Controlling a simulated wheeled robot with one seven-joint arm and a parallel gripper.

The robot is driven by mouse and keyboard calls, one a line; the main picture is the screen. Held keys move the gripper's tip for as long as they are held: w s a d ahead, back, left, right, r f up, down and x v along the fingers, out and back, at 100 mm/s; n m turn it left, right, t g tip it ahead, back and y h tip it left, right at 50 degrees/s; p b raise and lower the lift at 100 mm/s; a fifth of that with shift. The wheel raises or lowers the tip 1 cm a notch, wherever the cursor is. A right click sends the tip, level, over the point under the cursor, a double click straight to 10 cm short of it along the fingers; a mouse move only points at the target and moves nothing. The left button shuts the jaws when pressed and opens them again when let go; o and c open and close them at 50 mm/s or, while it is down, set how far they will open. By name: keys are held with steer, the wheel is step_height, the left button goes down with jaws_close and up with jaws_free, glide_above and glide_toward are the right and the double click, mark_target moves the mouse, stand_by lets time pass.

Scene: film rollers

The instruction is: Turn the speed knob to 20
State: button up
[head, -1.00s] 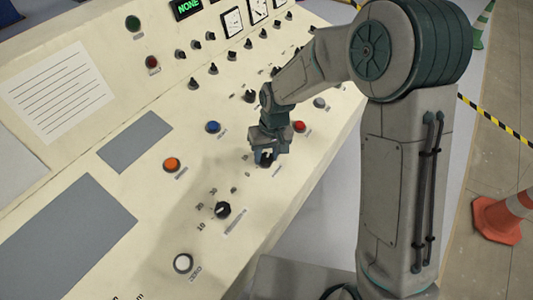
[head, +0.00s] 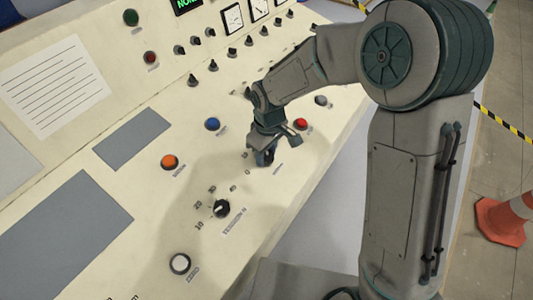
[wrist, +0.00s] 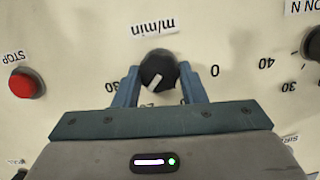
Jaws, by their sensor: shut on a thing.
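The speed knob (wrist: 157,63) is black with a white pointer mark and sits under an upside-down "m/min" label in the wrist view. My gripper (wrist: 160,82) has a blue-grey finger on each side of it and is shut on it. The pointer mark faces the lower edge of the wrist view, slightly left. In the head view my gripper (head: 265,158) is down at the panel and hides most of the knob.
The tension knob (head: 222,208) is nearer on the sloped panel (head: 190,235). A red stop button (wrist: 26,83) is beside the speed knob. Blue (head: 212,124), orange (head: 169,162) and white (head: 180,263) buttons are around. An orange cone (head: 503,222) stands on the floor at right.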

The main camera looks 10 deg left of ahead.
mark_target(266, 157)
steer(key=shift+a+n+t, duration=0.1)
steer(key=shift+n+t, duration=0.2)
steer(key=shift+n, duration=1.3)
steer(key=shift+b, duration=0.3)
steer(key=o, duration=1)
steer(key=shift+s, duration=0.1)
steer(key=shift+r, duration=0.1)
step_height(266, 157, up, 14)
steer(key=shift+s+d, duration=0.2)
steer(key=shift+s, duration=0.2)
